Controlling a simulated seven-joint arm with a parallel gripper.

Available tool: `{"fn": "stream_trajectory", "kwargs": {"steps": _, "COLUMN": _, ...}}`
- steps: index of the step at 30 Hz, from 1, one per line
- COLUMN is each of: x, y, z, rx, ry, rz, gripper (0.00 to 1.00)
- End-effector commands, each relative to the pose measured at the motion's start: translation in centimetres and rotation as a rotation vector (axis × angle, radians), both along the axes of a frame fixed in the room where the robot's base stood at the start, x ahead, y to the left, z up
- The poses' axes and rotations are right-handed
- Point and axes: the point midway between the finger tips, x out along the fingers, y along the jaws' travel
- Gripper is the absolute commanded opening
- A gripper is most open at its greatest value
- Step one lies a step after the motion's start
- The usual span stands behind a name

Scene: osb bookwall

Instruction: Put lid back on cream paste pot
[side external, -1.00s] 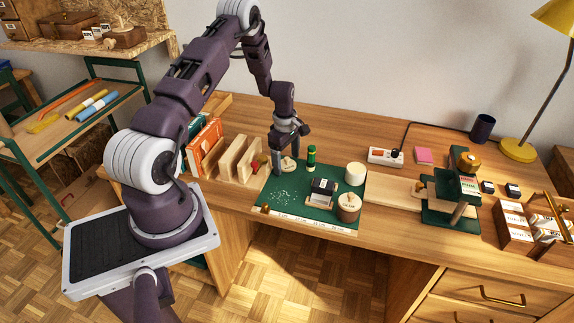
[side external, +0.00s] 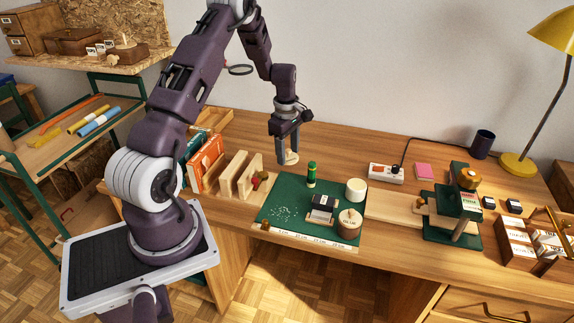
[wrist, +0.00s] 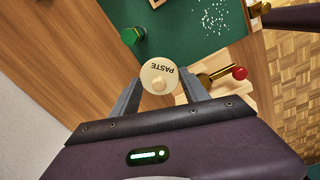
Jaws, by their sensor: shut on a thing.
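My gripper (side external: 286,158) is shut on a round cream lid (side external: 291,157) and holds it in the air above the far left edge of the green mat. In the wrist view the lid (wrist: 158,76) sits between the two fingers, with the word PASTE and a small knob on its face. The cream pot (side external: 355,190) stands upright at the mat's far right corner, to the right of my gripper. Its rim is too small to make out inside.
A green bottle (side external: 311,175) stands between the lid and the pot. A dark box (side external: 322,208) and a wooden-topped jar (side external: 349,224) stand on the green mat (side external: 283,196).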

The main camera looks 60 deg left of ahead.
Motion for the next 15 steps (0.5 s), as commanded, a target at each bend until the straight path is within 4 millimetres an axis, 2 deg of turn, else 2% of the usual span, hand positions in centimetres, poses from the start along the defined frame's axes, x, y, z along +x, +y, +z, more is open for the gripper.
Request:
{"fn": "stream_trajectory", "kwargs": {"steps": 5, "x": 4.3, "y": -2.6, "z": 1.0, "rx": 0.0, "ry": -0.001, "rz": -0.06, "gripper": 0.15}}
{"fn": "stream_trajectory", "kwargs": {"steps": 8, "x": 7.8, "y": -5.4, "z": 1.3, "rx": 0.0, "ry": -0.001, "rz": -0.115, "gripper": 0.15}}
{"fn": "stream_trajectory", "kwargs": {"steps": 12, "x": 12.2, "y": -10.4, "z": 1.9, "rx": 0.0, "ry": 0.001, "rz": -0.193, "gripper": 0.15}}
{"fn": "stream_trajectory", "kwargs": {"steps": 15, "x": 14.0, "y": -13.2, "z": 2.3, "rx": 0.0, "ry": 0.002, "rz": -0.233, "gripper": 0.15}}
